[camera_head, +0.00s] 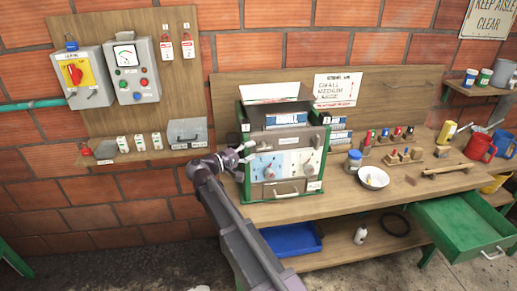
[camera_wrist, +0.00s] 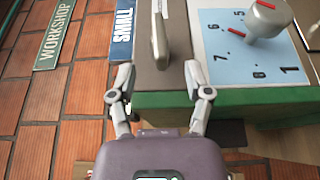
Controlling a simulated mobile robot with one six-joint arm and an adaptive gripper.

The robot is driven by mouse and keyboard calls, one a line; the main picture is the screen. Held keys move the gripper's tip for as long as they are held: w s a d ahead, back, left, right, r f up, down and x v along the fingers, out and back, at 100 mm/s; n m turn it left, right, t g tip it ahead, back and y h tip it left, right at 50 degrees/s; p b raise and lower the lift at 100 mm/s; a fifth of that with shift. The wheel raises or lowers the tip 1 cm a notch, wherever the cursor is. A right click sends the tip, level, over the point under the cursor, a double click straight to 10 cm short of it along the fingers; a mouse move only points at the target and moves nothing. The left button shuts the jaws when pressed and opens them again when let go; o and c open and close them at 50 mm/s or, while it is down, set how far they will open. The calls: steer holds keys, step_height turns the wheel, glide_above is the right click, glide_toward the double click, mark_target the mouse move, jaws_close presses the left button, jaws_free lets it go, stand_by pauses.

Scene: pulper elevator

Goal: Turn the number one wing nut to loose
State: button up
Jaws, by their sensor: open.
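A flat grey bar-shaped piece (camera_wrist: 158,35), which looks like a wing nut, stands out from the machine's grey face in the wrist view. I cannot read a number on it. My gripper (camera_head: 245,153) is at the machine's left front edge. In the wrist view my gripper (camera_wrist: 160,72) is open, its fingertips on either side of the bar's lower end. In the head view my gripper hides part of this edge.
A grey knob with a red mark (camera_wrist: 267,18) sits on the numbered blue plate (camera_wrist: 240,60), right of my fingers. A green drawer (camera_head: 465,225) hangs open at lower right.

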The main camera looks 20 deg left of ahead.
steer(key=v, duration=0.7)
stand_by(0.3)
steer(key=n+t+y, duration=0.3)
steer(key=n+y, duration=0.1)
steer(key=y, duration=0.2)
glide_toward(265, 150)
steer(key=s+d+n+y, duration=0.1)
steer(key=n+y, duration=0.1)
steer(key=s+d+n+y, duration=0.1)
steer(key=d+y, duration=0.1)
steer(key=y, duration=0.1)
steer(key=s+d+n+y, duration=0.1)
steer(key=n+y, duration=0.1)
steer(key=shift+d+n+b, duration=0.3)
steer(key=shift+b, duration=0.05)
steer(key=shift+w+a, duration=0.1)
steer(key=shift+w, duration=0.1)
steer(key=w, duration=0.4)
steer(key=w+a, duration=0.1)
steer(key=w, duration=0.4)
steer(key=w+a, duration=0.1)
steer(key=w, duration=0.3)
steer(key=shift+w+r, duration=0.1)
steer(key=shift+w, duration=0.1)
